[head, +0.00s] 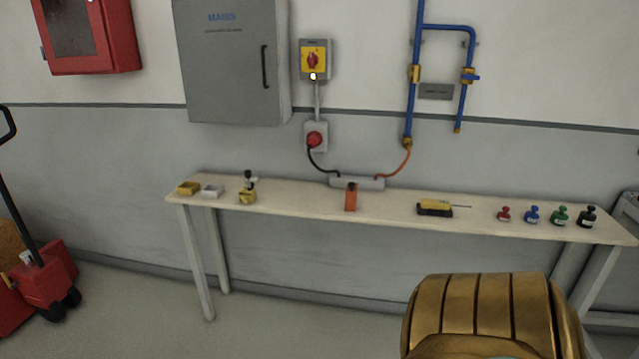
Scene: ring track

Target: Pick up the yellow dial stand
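The yellow dial stand (247,197) stands upright near the left end of a long, pale, narrow table (300,205) against the wall. It has a small yellow base with a dark and white part rising above it; the fine detail is too small to make out. Neither of my grippers shows in the head view, and nothing is touching the stand.
Left of the stand lie a yellow block (188,188) and a whitish block (212,191). To the right are an orange block (351,198), a yellow tool (435,207) and several coloured stamp-like pieces (532,214). A red pallet truck (45,280) stands at left.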

